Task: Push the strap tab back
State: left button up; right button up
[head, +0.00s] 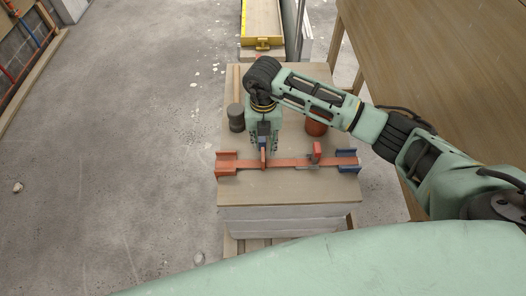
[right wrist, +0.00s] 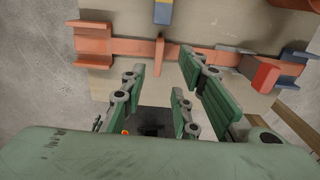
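An orange strap (head: 286,163) runs left to right across the near part of a wooden tabletop (head: 290,193). An upright orange tab (head: 263,158) stands on its left half; in the right wrist view the tab (right wrist: 160,53) is just beyond my fingertips. My right gripper (head: 264,146) points down close to the tab. In the right wrist view its green fingers (right wrist: 165,76) are spread, with nothing held between them. I cannot tell whether they touch the tab. A blue block (right wrist: 163,12) shows past the tab. My left gripper is in neither view.
Channel-shaped brackets sit at the left end (head: 226,164) and right end (head: 347,161). Open concrete floor lies left.

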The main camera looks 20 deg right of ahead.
aim_at(263, 154)
notch_tip(263, 154, down, 7)
jog(key=shift+a+r, duration=0.1)
dwell(0.3)
grip_shut()
dwell(0.5)
